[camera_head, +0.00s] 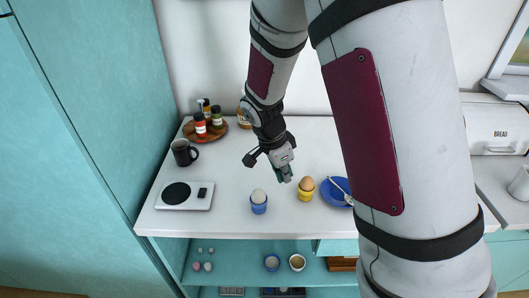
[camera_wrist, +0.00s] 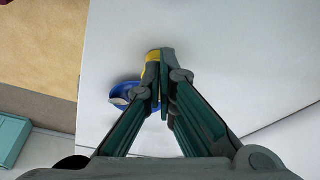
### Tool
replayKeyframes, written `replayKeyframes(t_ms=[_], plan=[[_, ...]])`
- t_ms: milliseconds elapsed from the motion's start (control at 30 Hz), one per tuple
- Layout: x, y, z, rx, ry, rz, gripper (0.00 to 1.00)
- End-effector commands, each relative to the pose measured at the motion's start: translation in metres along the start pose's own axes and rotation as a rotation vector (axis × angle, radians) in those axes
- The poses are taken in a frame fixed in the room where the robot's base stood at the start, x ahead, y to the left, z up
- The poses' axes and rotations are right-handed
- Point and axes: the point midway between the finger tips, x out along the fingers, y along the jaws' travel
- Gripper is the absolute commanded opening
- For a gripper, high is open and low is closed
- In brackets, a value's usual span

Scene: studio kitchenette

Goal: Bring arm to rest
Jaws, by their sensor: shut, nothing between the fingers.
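My gripper (camera_head: 285,174) is shut and empty above the white counter (camera_head: 222,172), just behind the egg cups in the head view. In the wrist view its fingertips (camera_wrist: 162,100) meet, with the counter below. A blue egg cup (camera_head: 259,207) with a pale egg stands to its front left. A yellow egg cup (camera_head: 306,194) with a brown egg stands to its right and shows partly behind the fingers in the wrist view (camera_wrist: 153,56). My arm is raised and reaches over the counter.
A blue plate (camera_head: 331,194) with a spoon is partly hidden by my arm. A scale-like device (camera_head: 185,196), a dark mug (camera_head: 184,153) and a round wooden tray (camera_head: 190,132) with jars stand at left. A bread box (camera_head: 497,134) is at right.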

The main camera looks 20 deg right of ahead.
Motion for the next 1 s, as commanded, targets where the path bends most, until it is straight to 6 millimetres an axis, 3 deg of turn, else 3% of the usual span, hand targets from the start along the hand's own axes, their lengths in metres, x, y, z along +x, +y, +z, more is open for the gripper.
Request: replayKeyframes(t_ms=[167, 267, 367, 700, 1000], plan=[[-0.006, 0.001, -0.002, -0.010, -0.005, -0.006, 0.00], [-0.023, 0.004, -0.005, -0.057, -0.020, -0.026, 0.00], [-0.052, 0.013, -0.011, -0.143, -0.044, -0.064, 0.00], [-0.155, 0.070, -0.027, -0.549, -0.079, -0.244, 0.00], [-0.220, 0.136, -0.028, -0.933, -0.003, -0.416, 0.00]])
